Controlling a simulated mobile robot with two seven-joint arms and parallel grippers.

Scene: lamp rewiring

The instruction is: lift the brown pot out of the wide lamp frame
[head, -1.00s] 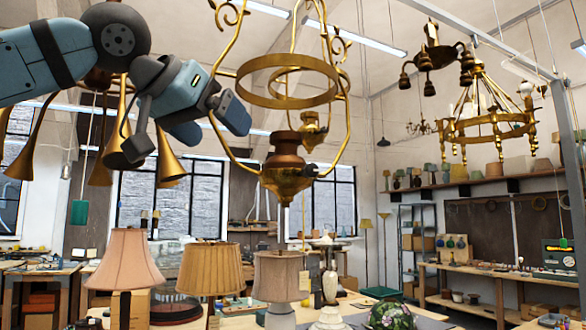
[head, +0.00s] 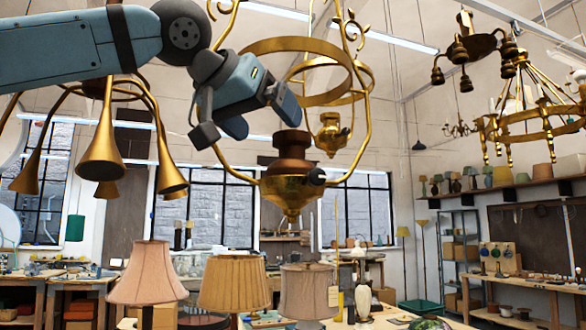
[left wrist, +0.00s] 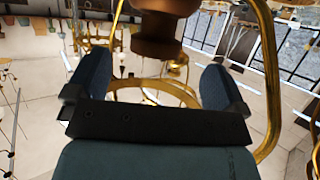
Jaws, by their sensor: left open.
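The brown pot (head: 292,146) sits upright in the brass bowl at the bottom of the wide lamp frame (head: 367,120), below the frame's brass ring. My left gripper (head: 262,113) is open and empty, just above and left of the pot in the head view. One fingertip overlaps the front of the ring there; I cannot tell whether they touch. In the left wrist view, my open fingers (left wrist: 154,80) stand to either side of the picture, with the brown pot (left wrist: 158,42) beyond, between them. The frame's brass arm (left wrist: 270,95) runs along the right. My right gripper is not in view.
A second, smaller-looking brass lamp (head: 331,135) hangs behind the frame. A brass horn chandelier (head: 105,140) hangs left, under my arm, and a ring chandelier (head: 535,125) hangs right. Shaded lamps (head: 235,283) stand below. The air right of the frame is open.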

